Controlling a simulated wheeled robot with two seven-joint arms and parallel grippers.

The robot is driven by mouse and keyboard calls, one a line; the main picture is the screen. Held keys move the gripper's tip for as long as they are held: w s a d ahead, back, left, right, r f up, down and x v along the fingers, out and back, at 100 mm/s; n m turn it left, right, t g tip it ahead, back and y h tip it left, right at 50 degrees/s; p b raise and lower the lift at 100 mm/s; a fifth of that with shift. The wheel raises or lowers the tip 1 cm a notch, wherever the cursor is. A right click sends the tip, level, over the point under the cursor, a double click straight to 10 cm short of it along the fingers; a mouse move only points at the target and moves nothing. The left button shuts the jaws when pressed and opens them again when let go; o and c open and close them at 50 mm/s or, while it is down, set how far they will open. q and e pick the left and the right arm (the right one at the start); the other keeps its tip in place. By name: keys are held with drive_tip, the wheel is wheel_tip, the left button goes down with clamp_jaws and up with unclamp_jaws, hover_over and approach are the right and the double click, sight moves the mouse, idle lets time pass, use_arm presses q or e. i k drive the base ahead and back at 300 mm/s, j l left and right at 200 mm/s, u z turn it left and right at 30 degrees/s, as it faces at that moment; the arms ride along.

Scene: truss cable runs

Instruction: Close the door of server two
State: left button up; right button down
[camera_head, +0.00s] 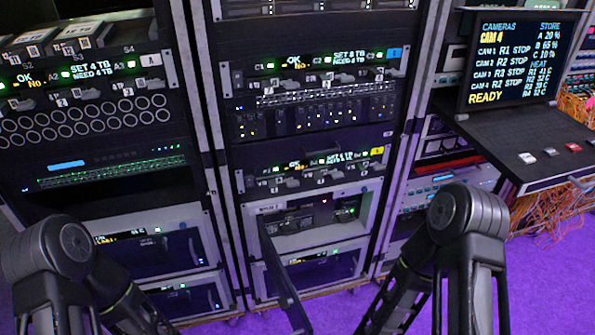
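A server unit (376,192) low in the middle rack has its front open, with a dark interior and a small green light. Its dark door (283,275) is swung out toward me, hinged at the opening's left side. I cannot read a label that shows whether it is server two. Another unit (318,270) just below it has a dark front that looks shut, partly hidden by the open door. Both of my arms show at the lower left and lower right, apart from the door. Neither gripper's fingertips are in view.
A left rack (205,130) stands beside the middle rack. At right, a monitor (520,60) reading "CAM 4" and "READY" stands over a pull-out shelf (530,150) with small buttons. Orange cables (545,210) hang beneath it. Purple floor (540,290) is clear at lower right.

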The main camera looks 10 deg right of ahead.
sight(300, 325)
drive_tip(key=k+j+u, duration=0.15)
drive_tip(key=u, duration=0.3)
drive_tip(key=k+j+u, duration=0.2)
drive_tip(key=u, duration=0.25)
drive_tip(key=k, duration=0.05)
